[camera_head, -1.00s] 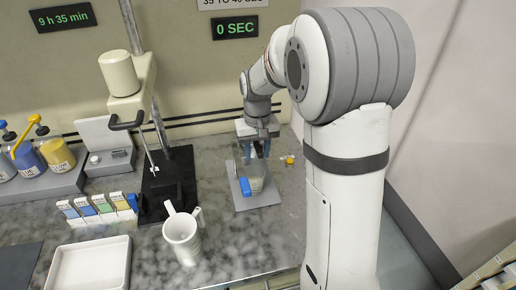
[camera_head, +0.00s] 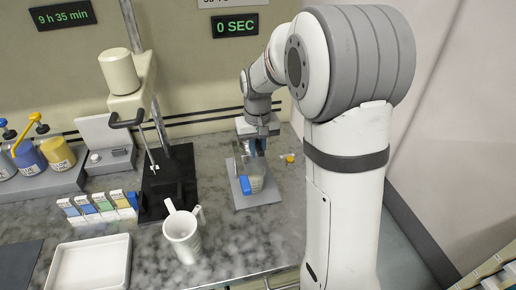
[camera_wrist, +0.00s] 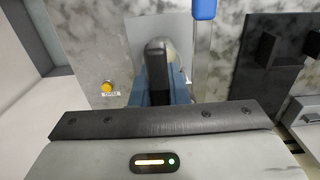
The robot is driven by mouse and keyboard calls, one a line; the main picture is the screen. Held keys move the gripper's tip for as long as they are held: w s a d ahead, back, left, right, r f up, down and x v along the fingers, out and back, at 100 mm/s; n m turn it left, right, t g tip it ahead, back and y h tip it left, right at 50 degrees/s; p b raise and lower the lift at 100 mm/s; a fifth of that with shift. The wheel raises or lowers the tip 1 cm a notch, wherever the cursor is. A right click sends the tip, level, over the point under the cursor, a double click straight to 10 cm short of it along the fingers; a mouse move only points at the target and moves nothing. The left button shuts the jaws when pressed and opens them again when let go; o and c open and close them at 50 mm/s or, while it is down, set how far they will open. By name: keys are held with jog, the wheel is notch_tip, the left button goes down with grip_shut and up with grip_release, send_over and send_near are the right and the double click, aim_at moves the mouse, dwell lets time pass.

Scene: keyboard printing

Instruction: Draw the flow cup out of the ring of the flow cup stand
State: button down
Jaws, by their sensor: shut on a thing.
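The flow cup stand (camera_head: 270,195) is a grey plate with a clear upright and a blue part (camera_head: 246,185) at its front left. A small clear vessel with pale contents stands on the plate. My gripper (camera_head: 257,148) points down over the back of the stand with its blue fingers shut. In the wrist view the fingers (camera_wrist: 160,90) are closed on a dark, rounded handle-like piece, taken as part of the flow cup (camera_wrist: 157,58). The cup's body and the ring are mostly hidden by my gripper, so I cannot tell how deep the cup sits.
A small yellow-topped item (camera_head: 289,158) lies right of the stand. A black-based stand (camera_head: 168,180) is to the left, with a white tray (camera_head: 90,268) in front. The counter right of the plate is fairly clear.

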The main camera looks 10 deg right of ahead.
jog(key=shift+r, duration=0.1)
jog(key=shift+r+p, duration=2.1)
jog(key=shift+r, duration=0.8)
jog(key=shift+r, duration=0.1)
notch_tip(320, 180, up, 2)
jog(key=shift+r+p, duration=0.15)
jog(key=shift+p, duration=0.7)
jog(key=shift+r, duration=0.75)
